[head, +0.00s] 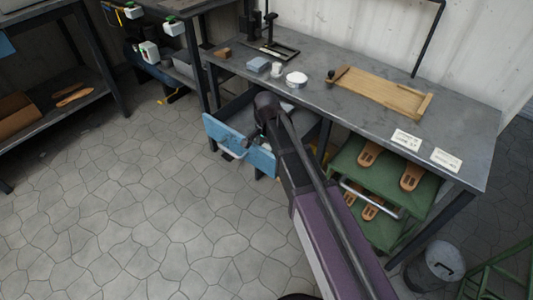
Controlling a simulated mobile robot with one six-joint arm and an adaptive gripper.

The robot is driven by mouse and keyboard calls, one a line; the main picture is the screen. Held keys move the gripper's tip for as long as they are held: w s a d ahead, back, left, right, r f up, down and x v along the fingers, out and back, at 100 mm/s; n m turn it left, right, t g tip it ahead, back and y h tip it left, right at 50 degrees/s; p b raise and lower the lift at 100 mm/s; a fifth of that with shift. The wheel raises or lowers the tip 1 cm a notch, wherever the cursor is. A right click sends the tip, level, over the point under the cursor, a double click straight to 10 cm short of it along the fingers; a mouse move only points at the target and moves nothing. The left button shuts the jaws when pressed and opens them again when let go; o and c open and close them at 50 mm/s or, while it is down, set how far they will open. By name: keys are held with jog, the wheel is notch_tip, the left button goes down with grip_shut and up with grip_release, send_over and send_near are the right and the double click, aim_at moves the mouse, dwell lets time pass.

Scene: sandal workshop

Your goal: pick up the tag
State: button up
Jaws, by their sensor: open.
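I cannot clearly pick out a tag. Two white printed cards lie flat on the bench top at its right end, one nearer the middle (406,139) and one nearer the right edge (446,160); I cannot tell whether either is the tag. My gripper (259,139) is open at the pulled-out blue drawer (215,130), left of and well apart from the cards. It is small and partly hidden by my own arm. The arm also covers part of the drawer, so its contents are mostly hidden.
The grey bench (345,108) carries a wooden board (380,90), a white round dish (297,79) and a blue-grey block (258,64). Below are green trays (391,172) with sandal soles. A grey bin (434,267) stands lower right. The stone floor at left is clear.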

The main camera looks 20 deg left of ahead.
jog(key=shift+f, duration=0.1)
dwell(0.5)
jog(key=c, duration=1.1)
